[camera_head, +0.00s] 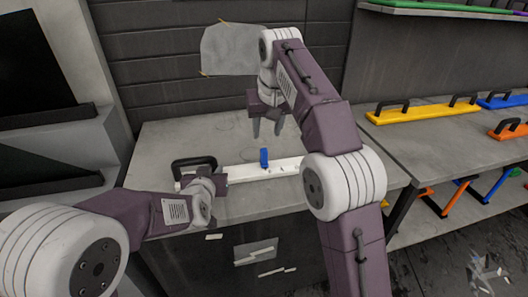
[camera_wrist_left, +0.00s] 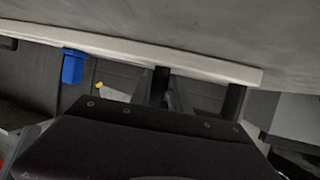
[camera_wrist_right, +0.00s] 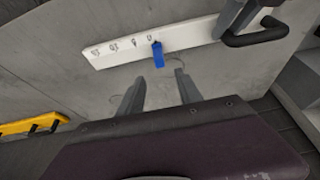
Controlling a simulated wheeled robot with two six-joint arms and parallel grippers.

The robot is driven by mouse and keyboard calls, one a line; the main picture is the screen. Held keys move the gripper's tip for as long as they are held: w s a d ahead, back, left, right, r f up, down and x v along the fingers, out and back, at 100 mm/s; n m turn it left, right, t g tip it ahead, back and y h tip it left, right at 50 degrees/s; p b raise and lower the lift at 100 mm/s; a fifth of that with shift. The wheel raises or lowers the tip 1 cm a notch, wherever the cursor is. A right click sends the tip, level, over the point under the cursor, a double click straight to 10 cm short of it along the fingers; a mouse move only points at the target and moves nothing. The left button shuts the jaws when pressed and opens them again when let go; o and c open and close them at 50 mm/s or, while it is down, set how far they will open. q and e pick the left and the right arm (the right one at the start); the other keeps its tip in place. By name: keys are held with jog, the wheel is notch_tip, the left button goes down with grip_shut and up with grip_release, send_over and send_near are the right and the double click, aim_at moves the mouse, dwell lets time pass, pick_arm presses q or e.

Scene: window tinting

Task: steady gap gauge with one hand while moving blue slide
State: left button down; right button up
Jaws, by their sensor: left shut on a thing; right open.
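The gap gauge is a long white bar (camera_head: 240,172) with a black handle (camera_head: 195,163) at its left end, lying on the grey bench. My right gripper (camera_head: 267,134) is open and empty, pointing down above the bench, above and beyond the slide. The slide is not between its fingers.
The grey bench top (camera_head: 160,140) is clear around the gauge. A paper sheet (camera_head: 231,48) is taped to the dark wall behind. On the right bench lie a yellow bar with black handles (camera_head: 420,111), a blue piece (camera_head: 500,101) and an orange piece (camera_head: 510,131).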

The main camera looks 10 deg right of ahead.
aim_at(264, 150)
jog(key=x, duration=1.2)
jog(key=shift+r, duration=0.1)
grip_shut()
dwell(0.9)
